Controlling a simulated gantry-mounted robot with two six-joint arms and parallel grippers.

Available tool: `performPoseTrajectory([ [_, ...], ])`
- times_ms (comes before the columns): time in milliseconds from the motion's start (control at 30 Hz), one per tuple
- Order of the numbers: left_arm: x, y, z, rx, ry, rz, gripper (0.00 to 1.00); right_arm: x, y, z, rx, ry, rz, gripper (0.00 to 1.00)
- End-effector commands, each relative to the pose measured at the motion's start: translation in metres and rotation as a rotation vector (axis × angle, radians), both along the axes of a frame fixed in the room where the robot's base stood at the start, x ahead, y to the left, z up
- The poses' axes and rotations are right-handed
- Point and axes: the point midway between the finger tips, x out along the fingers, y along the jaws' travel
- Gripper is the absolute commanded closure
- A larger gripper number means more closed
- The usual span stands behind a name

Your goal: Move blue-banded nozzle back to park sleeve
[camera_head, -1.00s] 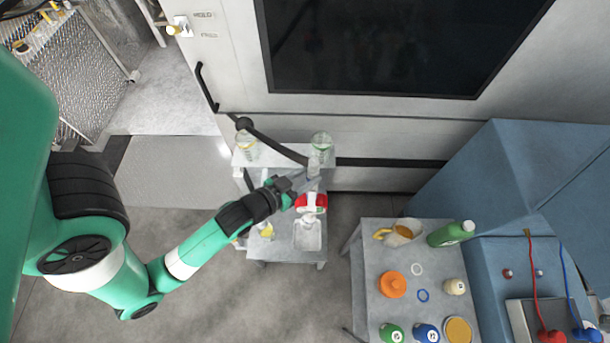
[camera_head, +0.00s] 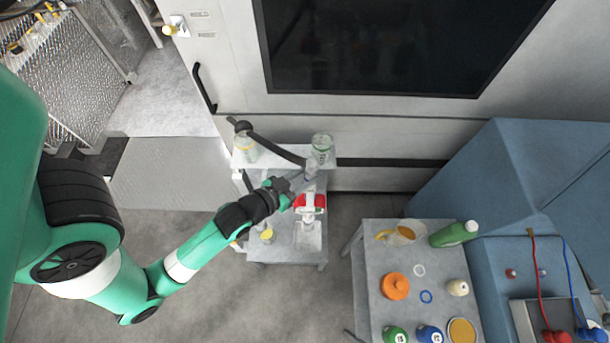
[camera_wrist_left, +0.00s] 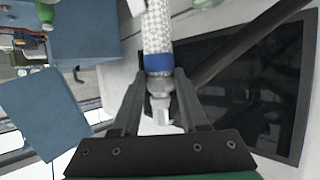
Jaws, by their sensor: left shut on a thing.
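My left gripper (camera_head: 298,186) is at the small grey cart by the machine front. In the left wrist view its two fingers (camera_wrist_left: 160,100) are closed around the metal end of the blue-banded nozzle (camera_wrist_left: 158,85). The blue band (camera_wrist_left: 158,62) shows just beyond the fingers, with a white braided hose (camera_wrist_left: 156,25) running up from it. In the head view the nozzle is small and partly hidden by the gripper. I cannot make out the park sleeve with certainty. My right gripper is not in view.
A dark boom (camera_head: 275,146) crosses above the cart close to my gripper. Two clear jars stand on the cart's top shelf (camera_head: 285,156). A red-and-white item (camera_head: 310,203) sits below the gripper. The right-hand table (camera_head: 375,250) carries bottles, caps and rings.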

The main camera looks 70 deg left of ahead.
Motion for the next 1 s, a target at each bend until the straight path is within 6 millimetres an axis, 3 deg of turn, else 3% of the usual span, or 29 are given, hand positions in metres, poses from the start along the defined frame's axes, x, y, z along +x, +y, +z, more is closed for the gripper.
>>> performPoseTrajectory([
  [433,0.0,0.004,0.002,0.002,-0.004,0.0,1.0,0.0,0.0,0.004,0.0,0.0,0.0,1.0],
  [1000,0.001,0.003,-0.019,0.003,-0.005,0.0,1.0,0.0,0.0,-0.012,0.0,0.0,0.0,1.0],
])
